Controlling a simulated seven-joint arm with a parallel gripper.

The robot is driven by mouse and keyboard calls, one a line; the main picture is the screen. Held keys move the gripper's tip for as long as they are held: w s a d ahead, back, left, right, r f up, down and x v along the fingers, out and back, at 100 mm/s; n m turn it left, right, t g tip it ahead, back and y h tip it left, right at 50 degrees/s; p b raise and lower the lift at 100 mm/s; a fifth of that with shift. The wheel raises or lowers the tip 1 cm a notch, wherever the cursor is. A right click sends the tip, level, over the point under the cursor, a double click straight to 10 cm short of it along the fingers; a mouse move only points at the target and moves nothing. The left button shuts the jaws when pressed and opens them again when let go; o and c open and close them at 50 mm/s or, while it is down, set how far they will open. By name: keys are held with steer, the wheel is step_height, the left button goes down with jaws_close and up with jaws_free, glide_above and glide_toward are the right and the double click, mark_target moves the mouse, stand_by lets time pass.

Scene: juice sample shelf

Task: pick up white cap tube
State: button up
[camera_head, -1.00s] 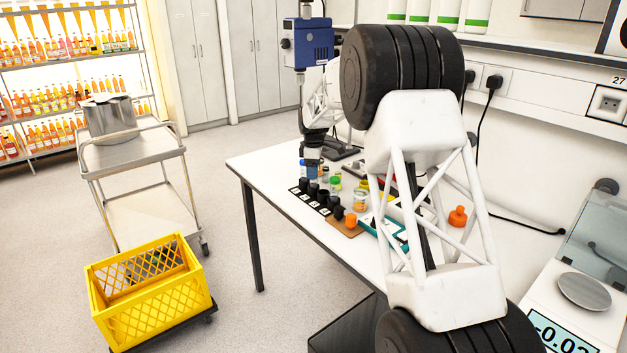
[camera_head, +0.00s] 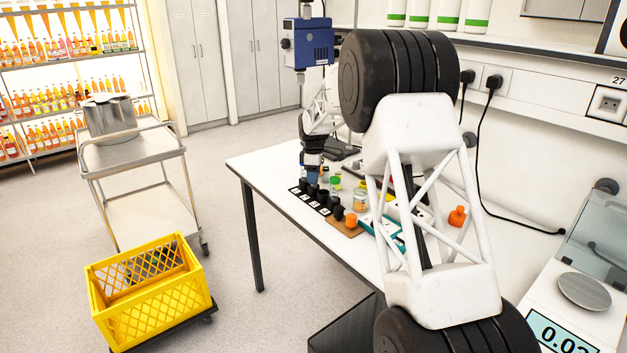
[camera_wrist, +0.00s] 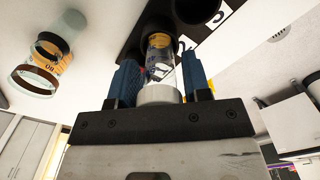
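The white cap tube (camera_wrist: 159,94) shows in the wrist view as a clear tube with a dark-printed orange label and a white cap nearest the camera. Its far end points to the black holder. My gripper (camera_wrist: 160,75) has its two blue fingers on either side of the tube, with narrow gaps appearing beside the glass; firm contact is not visible. In the head view my gripper (camera_head: 313,175) points down at the far end of the black holder row (camera_head: 319,199). The tube cannot be made out there.
An empty black holder ring (camera_wrist: 198,8) is beside the tube. A clear jar (camera_wrist: 62,38) with an orange label is at the wrist view's left. A green-capped jar (camera_head: 335,183), a brown board (camera_head: 343,227) and an orange bottle (camera_head: 457,216) are on the white table (camera_head: 262,163).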

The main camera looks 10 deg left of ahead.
steer(key=c, duration=0.5)
steer(key=shift+r, duration=0.1)
steer(key=shift+c, duration=0.2)
steer(key=shift+r, duration=4.95)
steer(key=s+d+r, duration=0.2)
steer(key=s+d, duration=0.1)
steer(key=d, duration=0.9)
steer(key=s+d+r, duration=0.2)
steer(key=s+d, duration=0.2)
steer(key=d, duration=0.7)
steer(key=s+d+r, duration=0.2)
steer(key=s+d, duration=0.1)
steer(key=d, duration=0.9)
steer(key=shift+s+d, duration=0.3)
steer(key=shift+s, duration=0.1)
steer(key=shift+r, duration=0.1)
